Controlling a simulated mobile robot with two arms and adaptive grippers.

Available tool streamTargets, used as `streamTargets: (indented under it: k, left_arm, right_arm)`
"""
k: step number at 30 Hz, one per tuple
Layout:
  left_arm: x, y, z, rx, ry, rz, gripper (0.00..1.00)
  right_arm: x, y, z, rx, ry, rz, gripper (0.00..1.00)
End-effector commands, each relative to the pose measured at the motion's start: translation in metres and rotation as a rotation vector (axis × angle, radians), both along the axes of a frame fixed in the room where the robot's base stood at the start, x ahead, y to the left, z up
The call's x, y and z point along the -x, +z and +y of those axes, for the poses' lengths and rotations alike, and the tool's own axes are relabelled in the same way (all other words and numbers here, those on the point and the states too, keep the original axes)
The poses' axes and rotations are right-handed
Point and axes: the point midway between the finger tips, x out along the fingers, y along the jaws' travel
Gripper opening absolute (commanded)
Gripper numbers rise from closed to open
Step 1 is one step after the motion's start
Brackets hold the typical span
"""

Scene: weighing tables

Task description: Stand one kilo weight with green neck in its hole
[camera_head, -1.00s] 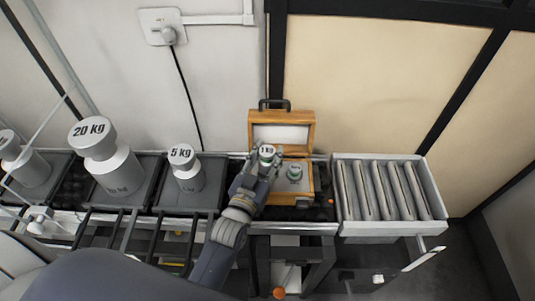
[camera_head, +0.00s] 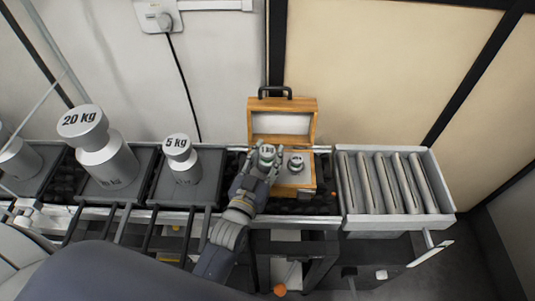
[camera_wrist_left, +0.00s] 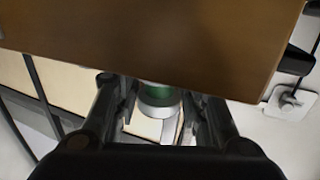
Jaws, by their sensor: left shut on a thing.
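The one kilo weight with green neck (camera_head: 267,153) is between the fingers of my left gripper (camera_head: 267,160) in the head view, its labelled top facing up. My left gripper is shut on it, at the left part of the open wooden case (camera_head: 306,133). In the left wrist view the weight (camera_wrist_left: 157,104) shows between the fingers (camera_wrist_left: 160,110), its green neck partly covered by a brown wooden panel. A second small weight (camera_head: 296,163) stands in the case, right of the gripper. The hole under the held weight is hidden. My right gripper is not in view.
The case's lid stands open at the back, with a dark handle (camera_head: 275,91). A grey tray with several slanted bars (camera_head: 395,182) stands to the right. A 5 kg weight (camera_head: 183,160) and a 20 kg weight (camera_head: 105,158) stand to the left.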

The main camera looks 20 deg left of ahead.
Motion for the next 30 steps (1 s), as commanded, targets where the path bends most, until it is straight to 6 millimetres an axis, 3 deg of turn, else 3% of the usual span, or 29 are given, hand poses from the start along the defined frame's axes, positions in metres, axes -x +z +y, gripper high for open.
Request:
streamTargets:
  k: [11,12,15,24,30]
  left_arm:
    - [0.000,-0.011,0.000,0.001,0.000,0.005,0.00]
    - [0.002,-0.017,0.000,-0.001,0.000,0.018,0.39]
    - [0.002,-0.018,0.000,0.000,0.000,0.021,0.59]
    - [0.002,-0.019,0.001,0.001,0.000,0.023,0.59]
    - [0.006,-0.006,0.001,0.001,-0.001,0.025,0.59]
  right_arm:
    - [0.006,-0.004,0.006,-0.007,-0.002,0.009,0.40]
    - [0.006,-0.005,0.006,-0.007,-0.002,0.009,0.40]
    - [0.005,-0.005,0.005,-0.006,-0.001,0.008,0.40]
    - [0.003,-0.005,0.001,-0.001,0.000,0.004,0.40]
    - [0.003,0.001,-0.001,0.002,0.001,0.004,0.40]
